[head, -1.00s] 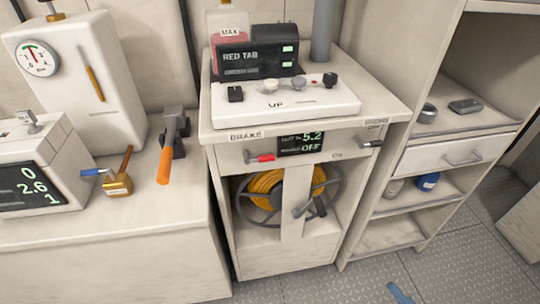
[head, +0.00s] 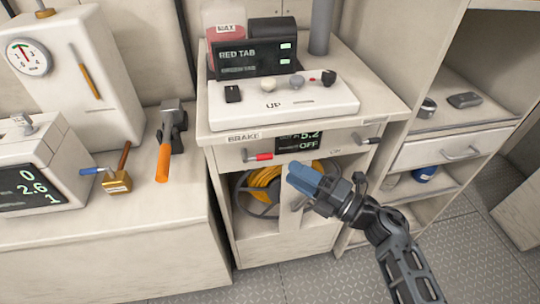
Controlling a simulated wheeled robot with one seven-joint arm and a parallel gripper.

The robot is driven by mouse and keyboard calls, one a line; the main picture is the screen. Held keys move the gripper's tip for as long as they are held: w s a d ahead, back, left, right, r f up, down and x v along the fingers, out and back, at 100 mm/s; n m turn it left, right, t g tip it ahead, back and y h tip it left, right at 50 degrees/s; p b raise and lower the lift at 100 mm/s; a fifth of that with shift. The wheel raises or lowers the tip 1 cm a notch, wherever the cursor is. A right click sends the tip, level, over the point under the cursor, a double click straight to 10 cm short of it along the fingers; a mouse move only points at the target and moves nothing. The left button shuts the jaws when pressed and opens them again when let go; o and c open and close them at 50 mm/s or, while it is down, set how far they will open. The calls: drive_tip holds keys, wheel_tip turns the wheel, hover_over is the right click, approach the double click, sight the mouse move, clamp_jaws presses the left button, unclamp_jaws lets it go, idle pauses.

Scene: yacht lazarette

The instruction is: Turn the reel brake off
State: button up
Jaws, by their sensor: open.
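The reel cabinet (head: 222,165) stands in the middle of the head view. A label reading BRAKE (head: 243,138) is on its front top edge at the left. Below the label, a small lever with a red grip (head: 262,156) points right. A dark display (head: 297,143) beside it reads 5.2 and OFF, its upper line partly unreadable. My gripper (head: 303,178) is open and empty, in front of the reel, below and right of the red lever.
A second lever with a dark grip (head: 366,140) is at the cabinet's right. A white panel with knobs (head: 285,100) and a RED TAB display (head: 252,60) stand on top. An orange-handled tool (head: 164,160) and a brass padlock-like piece (head: 117,182) lie on the left bench.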

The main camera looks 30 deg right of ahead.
drive_tip(key=x, duration=0.7)
drive_tip(key=shift+w+p, duration=0.3)
drive_tip(key=shift+p, duration=0.15)
drive_tip(key=shift+a, duration=0.15)
clamp_jaws()
